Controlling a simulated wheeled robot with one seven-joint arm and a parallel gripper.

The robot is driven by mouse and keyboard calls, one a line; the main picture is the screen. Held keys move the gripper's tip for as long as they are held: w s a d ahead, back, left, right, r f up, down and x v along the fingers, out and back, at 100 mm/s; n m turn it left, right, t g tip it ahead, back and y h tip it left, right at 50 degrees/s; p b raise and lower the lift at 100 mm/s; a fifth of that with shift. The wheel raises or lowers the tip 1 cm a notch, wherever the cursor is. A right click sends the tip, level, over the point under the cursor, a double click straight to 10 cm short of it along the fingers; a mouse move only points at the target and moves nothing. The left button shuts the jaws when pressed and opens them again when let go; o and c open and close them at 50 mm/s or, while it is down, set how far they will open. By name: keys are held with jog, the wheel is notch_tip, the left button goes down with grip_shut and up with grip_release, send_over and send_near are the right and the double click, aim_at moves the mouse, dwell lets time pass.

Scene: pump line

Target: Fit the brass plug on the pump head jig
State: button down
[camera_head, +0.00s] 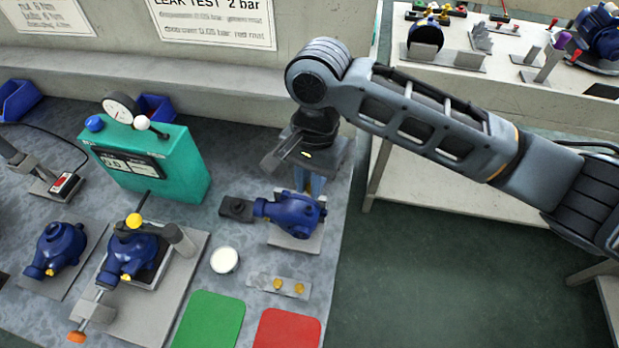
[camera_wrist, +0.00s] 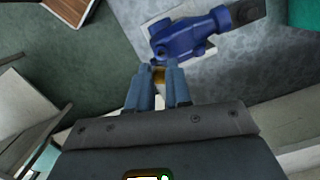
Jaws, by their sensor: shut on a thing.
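A blue pump head (camera_head: 292,213) sits on a pale jig plate (camera_head: 297,241) near the bench's right edge. It also shows in the wrist view (camera_wrist: 188,36). My gripper (camera_head: 309,186) points down just behind it, its lower fingers partly hidden by the pump body. In the wrist view my gripper (camera_wrist: 160,76) is shut on a small brass plug (camera_wrist: 159,75), only partly visible between the blue fingertips. The plug is close against the side of the pump head; I cannot tell whether it touches or is seated.
A grey strip (camera_head: 262,283) with two brass plugs stands in front of the pump head, beside a round white dish (camera_head: 224,260). Green (camera_head: 210,320) and red (camera_head: 287,330) mats lie nearer. A teal tester (camera_head: 150,160) and a clamped pump (camera_head: 130,256) stand left.

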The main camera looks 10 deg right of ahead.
aim_at(309, 209)
jog(key=shift+f+b, duration=1.9)
jog(key=shift+f, duration=0.6)
jog(key=shift+s+a+r+p, duration=0.1)
jog(key=shift+s+a+p, duration=0.05)
jog(key=shift+p, duration=1.1)
jog(key=shift+f, duration=0.35)
grip_release()
dwell(0.7)
jog(key=shift+r, duration=0.15)
notch_tip(309, 209, up, 3)
jog(key=p, duration=0.3)
jog(key=shift+p, duration=0.3)
jog(key=shift+r, duration=2.85)
